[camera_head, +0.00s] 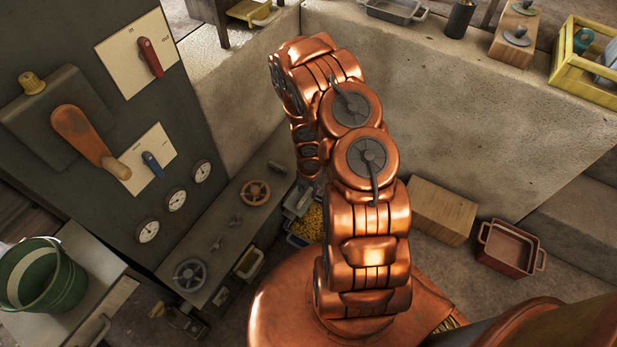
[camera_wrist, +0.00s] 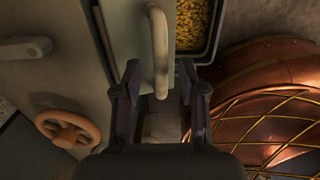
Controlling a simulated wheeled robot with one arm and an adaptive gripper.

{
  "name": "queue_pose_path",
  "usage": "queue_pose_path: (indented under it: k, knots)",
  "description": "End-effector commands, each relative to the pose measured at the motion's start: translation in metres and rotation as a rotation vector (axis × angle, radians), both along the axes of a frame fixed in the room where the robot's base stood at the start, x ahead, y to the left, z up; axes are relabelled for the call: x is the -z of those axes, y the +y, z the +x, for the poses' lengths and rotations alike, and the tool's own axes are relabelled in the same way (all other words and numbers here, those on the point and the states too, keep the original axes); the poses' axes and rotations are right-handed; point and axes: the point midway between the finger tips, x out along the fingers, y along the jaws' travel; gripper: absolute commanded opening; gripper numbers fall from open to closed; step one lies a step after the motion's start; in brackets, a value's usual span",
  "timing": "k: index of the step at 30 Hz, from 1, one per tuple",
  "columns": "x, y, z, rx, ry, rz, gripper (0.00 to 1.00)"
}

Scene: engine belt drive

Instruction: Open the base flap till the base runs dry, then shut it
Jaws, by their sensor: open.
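In the wrist view my gripper (camera_wrist: 160,78) is open. Its two dark fingers stand on either side of the lower end of a pale upright bar handle (camera_wrist: 158,45), with gaps on both sides. The handle is in front of a grey-green panel (camera_wrist: 187,22), which looks like the base flap. Yellow grain-like material (camera_wrist: 195,35) lies in a dark-rimmed bin (camera_wrist: 212,38) just beyond and right of the panel. The head view also shows yellow material (camera_head: 308,222) beside my arm. There my arm hides the flap and most of my gripper.
An orange handwheel (camera_wrist: 68,128) and a grey lever (camera_wrist: 25,48) are left of my gripper. My copper base is close on the right. In the head view a control panel (camera_head: 110,130) rises at left, and a reddish tray (camera_head: 508,250) and wooden box (camera_head: 440,210) lie right.

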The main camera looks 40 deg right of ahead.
Motion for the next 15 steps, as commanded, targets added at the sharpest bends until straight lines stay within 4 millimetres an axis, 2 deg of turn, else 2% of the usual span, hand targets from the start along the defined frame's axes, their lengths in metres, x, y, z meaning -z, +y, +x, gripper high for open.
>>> queue_pose_path:
  k: [9,15]
  knots:
    - [-0.033,0.0,0.0,0.001,-0.003,0.0,0.41]
    - [-0.042,-0.001,-0.001,0.005,0.0,0.0,0.41]
